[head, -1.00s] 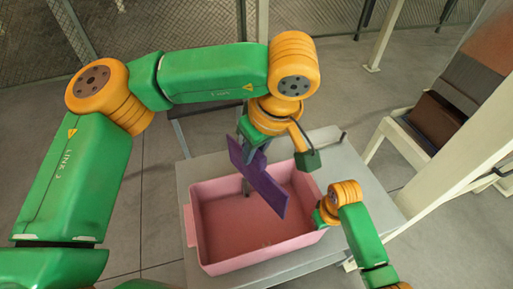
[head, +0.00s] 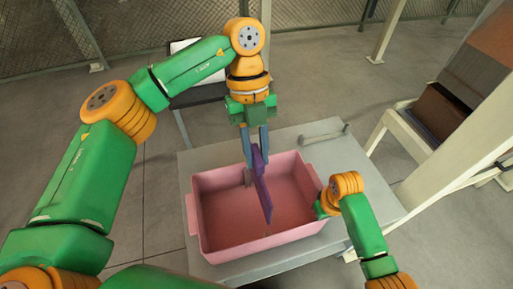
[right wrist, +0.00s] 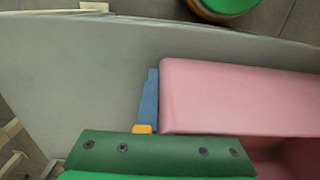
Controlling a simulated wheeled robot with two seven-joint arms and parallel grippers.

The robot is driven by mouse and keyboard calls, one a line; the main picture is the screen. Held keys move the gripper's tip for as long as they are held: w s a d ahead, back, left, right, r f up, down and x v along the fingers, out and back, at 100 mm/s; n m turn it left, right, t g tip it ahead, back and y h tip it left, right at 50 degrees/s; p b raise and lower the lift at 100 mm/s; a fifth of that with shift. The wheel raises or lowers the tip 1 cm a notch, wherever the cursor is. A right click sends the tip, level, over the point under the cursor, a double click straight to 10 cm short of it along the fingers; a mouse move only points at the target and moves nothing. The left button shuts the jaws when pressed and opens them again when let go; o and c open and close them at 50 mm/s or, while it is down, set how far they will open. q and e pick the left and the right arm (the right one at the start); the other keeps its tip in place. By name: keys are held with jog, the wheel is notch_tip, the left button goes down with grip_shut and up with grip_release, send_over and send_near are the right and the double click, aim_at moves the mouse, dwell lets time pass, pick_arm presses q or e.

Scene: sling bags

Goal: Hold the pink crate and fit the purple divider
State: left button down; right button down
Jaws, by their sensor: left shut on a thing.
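The pink crate (head: 222,247) stands on a grey table, its open top facing up. My left gripper (head: 257,148) points down over the crate's far side and is shut on the purple divider (head: 264,195). The divider is upright, seen nearly edge-on, and runs from the far wall toward the crate's middle. I cannot tell whether its lower edge is inside the crate. My right gripper (head: 322,207) is at the crate's right end. In the right wrist view one blue finger (right wrist: 148,103) lies along the pink crate (right wrist: 230,95); the other finger is hidden.
The grey table (head: 350,165) has free room behind and right of the crate. A small bar-like handle (head: 325,136) lies at its back. A pale frame with a brown box (head: 440,110) stands to the right.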

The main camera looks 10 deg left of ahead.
dwell(0.3)
pick_arm(q)
jog(key=shift+f, duration=2.85)
notch_tip(320, 180, down, 11)
dwell(3.0)
jog(key=c, duration=0.7)
grip_release()
jog(key=shift+o, duration=0.2)
jog(key=v, duration=1.2)
jog(key=shift+f, duration=0.1)
